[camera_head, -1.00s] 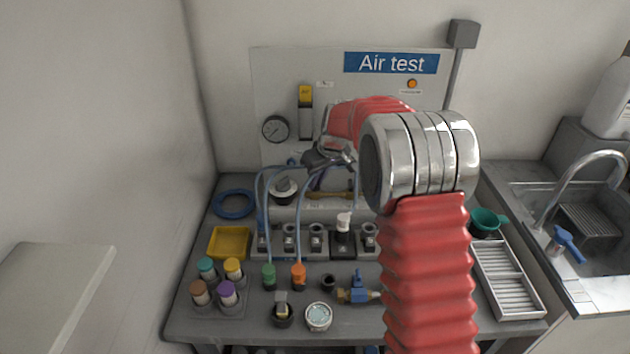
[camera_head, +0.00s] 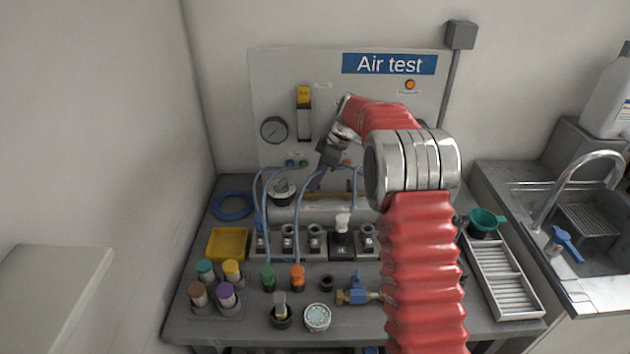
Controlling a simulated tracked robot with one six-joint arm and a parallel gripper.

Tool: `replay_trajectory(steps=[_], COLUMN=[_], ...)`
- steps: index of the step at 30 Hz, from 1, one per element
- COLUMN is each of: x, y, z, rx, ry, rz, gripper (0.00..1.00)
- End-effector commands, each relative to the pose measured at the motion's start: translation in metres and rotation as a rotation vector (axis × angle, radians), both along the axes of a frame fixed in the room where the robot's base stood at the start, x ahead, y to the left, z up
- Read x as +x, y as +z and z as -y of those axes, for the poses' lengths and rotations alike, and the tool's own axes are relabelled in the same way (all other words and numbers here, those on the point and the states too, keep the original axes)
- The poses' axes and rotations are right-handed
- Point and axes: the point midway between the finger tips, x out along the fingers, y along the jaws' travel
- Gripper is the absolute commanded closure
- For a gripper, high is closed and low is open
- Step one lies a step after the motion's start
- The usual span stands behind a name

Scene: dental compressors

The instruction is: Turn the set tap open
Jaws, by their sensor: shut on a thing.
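My gripper (camera_head: 318,180) reaches down and left in front of the panel, above the grey cylinder. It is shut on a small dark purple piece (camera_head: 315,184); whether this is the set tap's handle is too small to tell. The fingertips are partly lost among the blue hoses. A brass valve with a blue lever (camera_head: 357,290) lies on the bench in front, apart from my gripper; my forearm partly covers its right end.
Blue hoses (camera_head: 303,205) arch close to my gripper. A block with several sockets (camera_head: 288,242) runs along the bench. Coloured caps, a yellow tray (camera_head: 228,243) and a slatted tray (camera_head: 497,275) stand around. A gauge (camera_head: 274,130) is on the panel.

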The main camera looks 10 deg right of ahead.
Motion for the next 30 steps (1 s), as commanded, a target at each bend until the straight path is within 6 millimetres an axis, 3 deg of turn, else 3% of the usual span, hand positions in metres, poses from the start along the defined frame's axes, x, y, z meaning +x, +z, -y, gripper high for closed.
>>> replay_trajectory(steps=[20,21,30], x=[0.0017,0.0018,0.0014], y=[0.0001,0.0001,0.0001], z=[0.0034,0.0034,0.0021], rx=[-0.004,-0.004,-0.003], ry=[0.088,0.088,0.089], rz=[0.003,0.003,0.001], gripper=[1.0,0.88,0.7])
